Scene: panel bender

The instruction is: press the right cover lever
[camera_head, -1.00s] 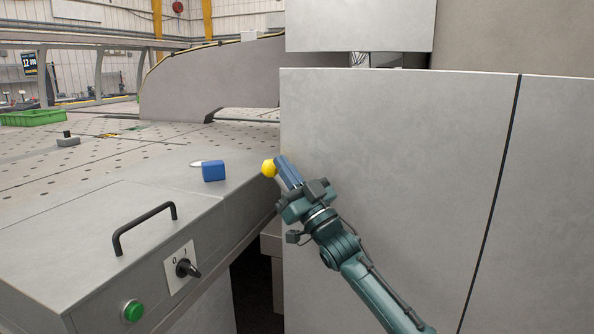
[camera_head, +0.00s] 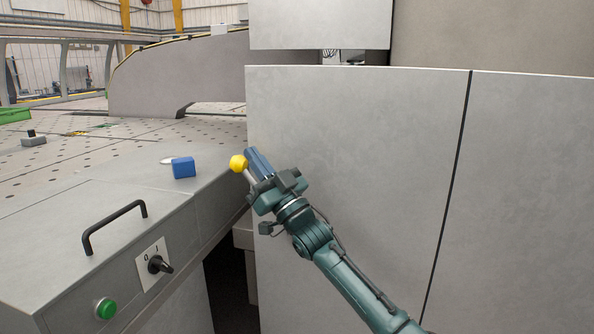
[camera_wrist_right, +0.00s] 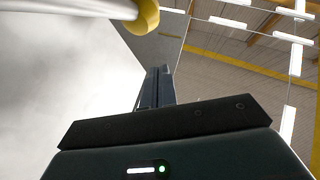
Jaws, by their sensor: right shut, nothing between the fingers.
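The lever shows as a yellow knob (camera_head: 238,162) on a short pale rod, beside the near edge of the large grey cover panel (camera_head: 350,150). My right gripper (camera_head: 256,155) is shut and empty, its blue fingers just right of the knob. In the head view they overlap the lever closely, and I cannot tell whether they touch it. In the right wrist view the yellow knob (camera_wrist_right: 146,15) on its pale rod is at the top, beyond the shut fingers (camera_wrist_right: 155,85), with a small gap in the picture. My left gripper is out of view.
A grey bench at left carries a blue block (camera_head: 183,167), a black handle (camera_head: 115,226), a rotary switch (camera_head: 158,264) and a green button (camera_head: 106,308). A perforated table (camera_head: 90,145) lies behind. A dark gap (camera_head: 226,285) separates bench and panel.

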